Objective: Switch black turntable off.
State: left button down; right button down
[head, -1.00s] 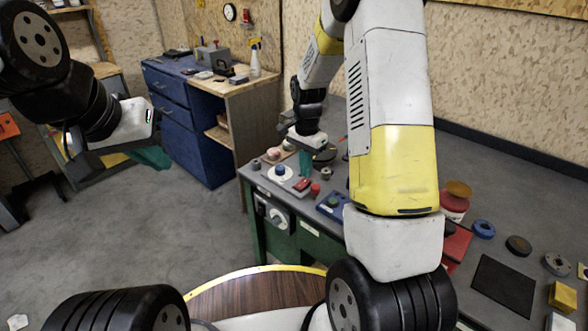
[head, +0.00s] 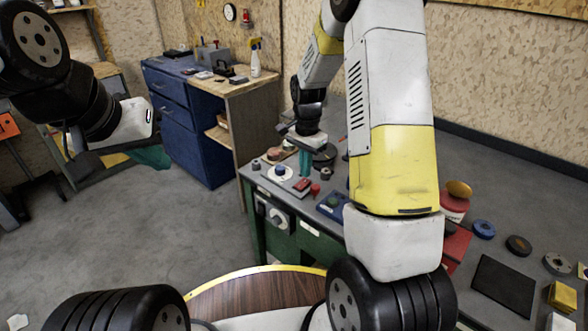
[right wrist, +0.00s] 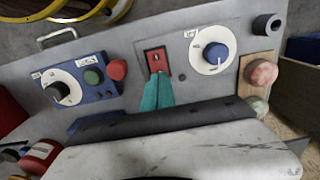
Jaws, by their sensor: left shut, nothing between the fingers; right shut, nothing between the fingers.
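A rotary dial with a black knob and white face (right wrist: 62,90) sits on a blue panel at left in the right wrist view. I cannot tell for certain whether it is the black turntable. My right gripper (right wrist: 157,92) is shut and empty, its teal fingertips at the lower edge of a red switch plate (right wrist: 157,61). Contact is unclear. In the head view the right gripper (head: 305,172) points down just behind the red switch (head: 302,184). My left gripper (head: 153,158) is shut and empty over the floor, away from the bench.
A blue-knobbed dial (right wrist: 215,53), red button (right wrist: 117,69) and green button (right wrist: 93,76) flank the red switch. A pink knob (right wrist: 262,73) and a black cylinder (right wrist: 266,25) stand at right. My right arm covers part of the grey bench (head: 445,290) in the head view.

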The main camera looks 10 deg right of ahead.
aim_at(305, 180)
jog(key=shift+f, duration=1.15)
dwell(0.8)
jog(key=shift+r, duration=3.5)
